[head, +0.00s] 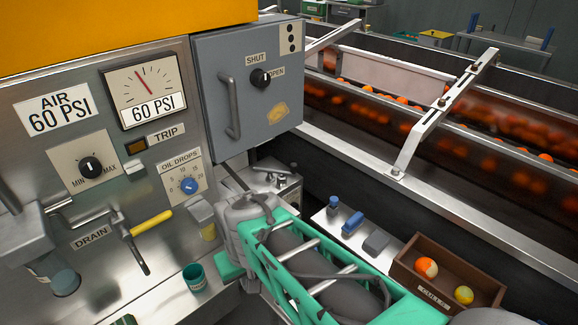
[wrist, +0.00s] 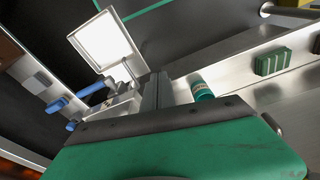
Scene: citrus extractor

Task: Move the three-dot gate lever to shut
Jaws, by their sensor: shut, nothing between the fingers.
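The grey box (head: 245,90) with a three-dot plate (head: 290,38) hangs on the machine in the upper middle of the head view. On its front is a small black lever knob (head: 261,77), with SHUT printed above it and OPEN to its right. The knob looks turned toward OPEN, though its pointer is small. My gripper (wrist: 157,90) shows in the wrist view as two grey fingers together, empty, beyond its green body. In the head view my arm reaches in from the lower right, below the box; the fingers are hidden there. Nothing of mine touches the knob.
A grey door handle (head: 231,107) stands out left of the knob. A yellow drain lever (head: 151,222) and teal cup (head: 195,277) are lower left. A brown tray (head: 405,282) with fruit is lower right. A conveyor rail (head: 440,205) runs right of the box.

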